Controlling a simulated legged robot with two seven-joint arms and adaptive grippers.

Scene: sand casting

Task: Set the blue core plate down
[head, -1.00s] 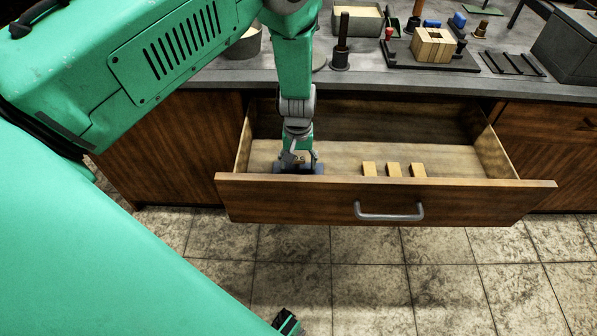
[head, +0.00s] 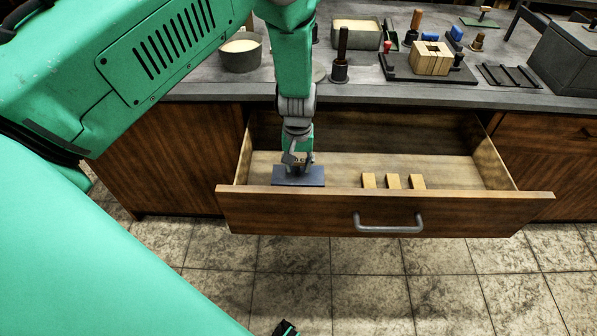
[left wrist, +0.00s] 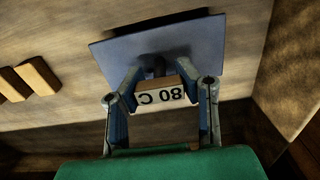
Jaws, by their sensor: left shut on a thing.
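The blue core plate (head: 298,178) is a flat dark blue-grey slab at the left end of the open drawer (head: 300,212). My left gripper (head: 296,160) points down over it, shut on a light block with an "80 C" label that is part of the plate's grip. In the left wrist view the plate (left wrist: 205,45) spreads out beyond the fingers (left wrist: 160,100). I cannot tell whether its underside touches the drawer floor.
Three light wooden blocks (head: 393,181) lie in the middle of the drawer, right of the plate. The right part of the drawer is clear. On the grey counter (head: 400,91) stand a round pot (head: 240,56), a dark rammer (head: 341,60) and a wooden core box (head: 431,60).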

